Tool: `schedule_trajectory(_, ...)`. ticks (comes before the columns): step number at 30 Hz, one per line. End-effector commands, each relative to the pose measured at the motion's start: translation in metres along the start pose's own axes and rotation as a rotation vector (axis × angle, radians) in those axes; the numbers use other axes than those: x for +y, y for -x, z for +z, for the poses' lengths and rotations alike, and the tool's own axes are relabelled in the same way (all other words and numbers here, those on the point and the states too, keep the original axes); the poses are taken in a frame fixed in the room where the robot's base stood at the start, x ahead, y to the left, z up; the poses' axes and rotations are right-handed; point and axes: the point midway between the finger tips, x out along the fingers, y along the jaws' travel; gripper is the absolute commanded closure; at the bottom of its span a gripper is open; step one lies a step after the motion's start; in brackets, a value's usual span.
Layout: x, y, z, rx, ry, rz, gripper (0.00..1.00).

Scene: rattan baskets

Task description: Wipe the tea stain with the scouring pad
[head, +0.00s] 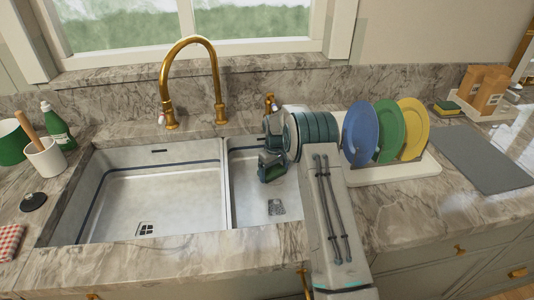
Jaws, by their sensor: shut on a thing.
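My gripper (271,172) is above the right sink basin (245,200), near its right side. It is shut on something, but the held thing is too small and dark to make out. A yellow and green sponge-like pad (447,108) lies on the counter at the far right, away from my gripper. I cannot make out a tea stain on the visible surfaces. My forearm covers part of the counter and the right basin's edge.
The left basin (150,195) is empty. A brass faucet (190,75) stands behind the sink. A rack with blue (361,133), green and yellow plates stands right of my arm. A grey mat (480,158) lies farther right. A cup with a wooden utensil (43,157) stands left.

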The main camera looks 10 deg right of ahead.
Motion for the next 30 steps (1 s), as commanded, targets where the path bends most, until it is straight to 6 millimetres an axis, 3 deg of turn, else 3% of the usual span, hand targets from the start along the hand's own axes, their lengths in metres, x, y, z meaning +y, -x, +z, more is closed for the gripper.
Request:
schedule_trajectory(3, 0.002, 0.024, 0.000, 0.005, -0.002, 0.003, 0.39)
schedule_trajectory(21, 0.001, 0.075, 0.001, 0.003, -0.002, 0.001, 0.39)
schedule_trajectory(30, 0.000, 0.081, 0.000, 0.002, -0.001, 0.001, 0.39)
